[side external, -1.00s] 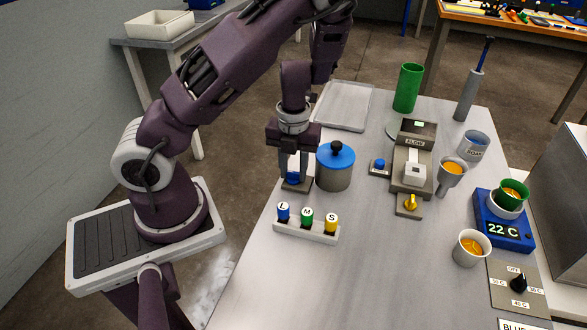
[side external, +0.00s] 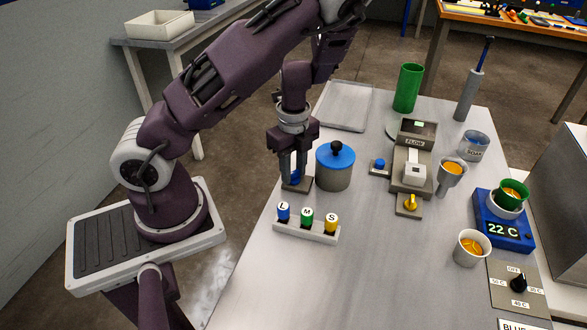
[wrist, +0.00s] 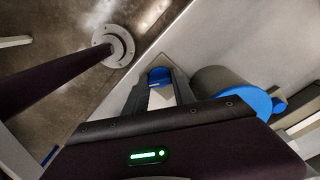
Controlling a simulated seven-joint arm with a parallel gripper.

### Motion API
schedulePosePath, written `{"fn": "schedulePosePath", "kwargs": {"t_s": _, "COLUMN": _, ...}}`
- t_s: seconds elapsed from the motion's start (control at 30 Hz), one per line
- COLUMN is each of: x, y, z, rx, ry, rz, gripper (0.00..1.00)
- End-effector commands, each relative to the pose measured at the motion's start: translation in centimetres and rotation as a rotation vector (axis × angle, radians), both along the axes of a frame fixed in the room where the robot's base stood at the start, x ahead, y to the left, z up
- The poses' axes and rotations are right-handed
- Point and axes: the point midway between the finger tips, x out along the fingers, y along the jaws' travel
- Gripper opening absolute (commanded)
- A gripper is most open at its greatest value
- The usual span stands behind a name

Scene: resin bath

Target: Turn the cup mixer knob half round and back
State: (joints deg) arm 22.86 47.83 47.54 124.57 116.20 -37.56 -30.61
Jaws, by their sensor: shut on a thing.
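The cup mixer knob (side external: 296,177) is a blue knob on a small dark base plate (side external: 296,187) near the table's left edge. It also shows in the wrist view (wrist: 159,73) between my fingers. My gripper (side external: 293,180) points straight down and is shut on the knob. The fingers hide much of the knob in the side external view.
A grey pot with a blue lid (side external: 336,157) stands close at the right of my gripper. A rack (side external: 306,234) with several labelled bottles stands in front. The flow device (side external: 412,158) and orange-filled cups are farther right. The front middle of the table is clear.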

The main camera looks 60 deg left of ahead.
Motion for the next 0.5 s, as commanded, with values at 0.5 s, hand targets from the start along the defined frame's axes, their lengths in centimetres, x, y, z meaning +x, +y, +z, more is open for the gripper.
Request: {"fn": "schedulePosePath", "kwargs": {"t_s": 0.5, "x": 0.14, "y": 0.07, "z": 0.07, "rx": 0.001, "ry": -0.005, "rz": 0.401, "gripper": 0.00}}
